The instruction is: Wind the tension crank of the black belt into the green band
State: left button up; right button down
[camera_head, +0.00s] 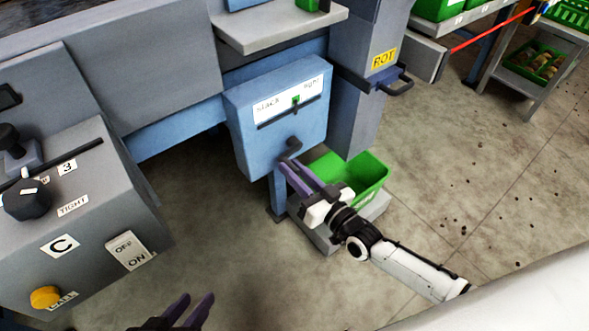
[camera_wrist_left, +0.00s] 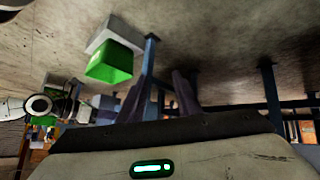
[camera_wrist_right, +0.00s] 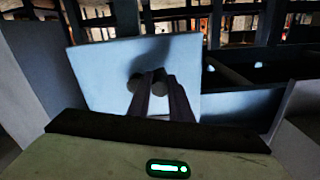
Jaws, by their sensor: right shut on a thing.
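The tension crank (camera_head: 292,147) is a dark bent handle on the front of a blue box (camera_head: 243,133); it also shows in the right wrist view (camera_wrist_right: 134,84). Above it, a white gauge plate (camera_head: 268,106) reads slack at left and tight at right. A small green band (camera_head: 296,99) sits right of its middle, with a dark mark at it; the exact pointer position is too small to tell. My right gripper (camera_head: 287,168) is shut on the crank's grip, its fingers partly hiding it. My left gripper (camera_head: 198,302) is open and empty, low in the head view.
A grey control console (camera_head: 95,215) with knobs, a switch and a yellow button stands at left. A grey post (camera_head: 355,110) labelled ROT is right of the box.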

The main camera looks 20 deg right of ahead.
jog(key=r+m, duration=0.1)
jog(key=m, duration=0.1)
jog(key=m+p, duration=0.1)
jog(key=m, duration=0.1)
jog(key=shift+a+r, duration=0.1)
jog(key=shift+r, duration=0.3)
jog(key=m, duration=0.1)
jog(key=r+m, duration=0.1)
jog(key=shift+m+p, duration=0.3)
pick_arm(q)
jog(key=shift+s+a+r+n+t, duration=0.3)
jog(key=shift+s+a+r+t, duration=0.15)
jog(key=shift+a, duration=0.2)
pick_arm(e)
jog(key=shift+r+m, duration=0.15)
jog(key=shift+m, duration=0.25)
jog(key=c, duration=1.6)
grip_release()
pick_arm(q)
jog(key=shift+d, duration=0.1)
